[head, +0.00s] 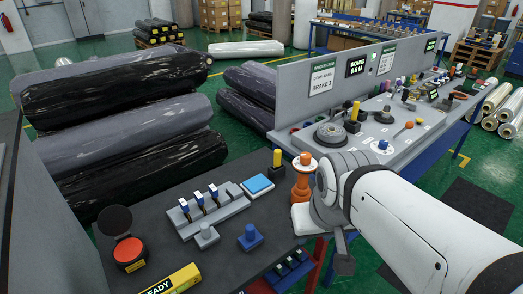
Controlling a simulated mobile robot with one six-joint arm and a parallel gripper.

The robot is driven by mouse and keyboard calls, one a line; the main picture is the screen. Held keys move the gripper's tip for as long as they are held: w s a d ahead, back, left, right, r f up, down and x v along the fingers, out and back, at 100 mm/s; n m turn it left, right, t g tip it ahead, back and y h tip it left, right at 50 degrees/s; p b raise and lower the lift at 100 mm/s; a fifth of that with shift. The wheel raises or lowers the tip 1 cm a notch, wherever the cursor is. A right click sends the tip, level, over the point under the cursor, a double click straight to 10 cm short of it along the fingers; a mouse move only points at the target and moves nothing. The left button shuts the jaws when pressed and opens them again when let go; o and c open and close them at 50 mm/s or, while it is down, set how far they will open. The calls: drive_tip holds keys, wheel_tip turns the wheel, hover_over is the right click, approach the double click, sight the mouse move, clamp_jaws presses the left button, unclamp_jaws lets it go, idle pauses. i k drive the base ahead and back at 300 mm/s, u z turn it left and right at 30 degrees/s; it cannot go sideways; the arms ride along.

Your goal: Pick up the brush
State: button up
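I cannot make out a brush for certain in the head view; small tools on the benches are too small to tell. My white arm comes in from the lower right, and my gripper (342,255) is at its end, over the right edge of the dark bench (225,245). Its fingers are mostly hidden by the wrist, so I cannot see whether they are open or hold anything. An orange spindle-shaped post (302,182) stands just left of the wrist, partly hidden by it. A yellow-topped post (277,160) stands behind it.
The dark bench holds a switch block (212,208), a blue pad (258,184), a blue knob (250,237) and a red button (129,251). A second bench (405,140) with controls and small tools is beyond my arm. Wrapped rolls (120,85) are stacked at left.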

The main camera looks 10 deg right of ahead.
sight(277, 153)
drive_tip(key=u, duration=0.15)
drive_tip(key=k, duration=0.8)
drive_tip(key=z, duration=0.2)
drive_tip(key=i, duration=0.8)
drive_tip(key=z, duration=0.25)
drive_tip(key=k, duration=0.45)
drive_tip(key=z, duration=0.9)
drive_tip(key=k, duration=0.95)
drive_tip(key=z, duration=0.55)
drive_tip(key=i, duration=1)
drive_tip(key=u, duration=0.8)
drive_tip(key=i, duration=1.3)
drive_tip(key=u, duration=0.95)
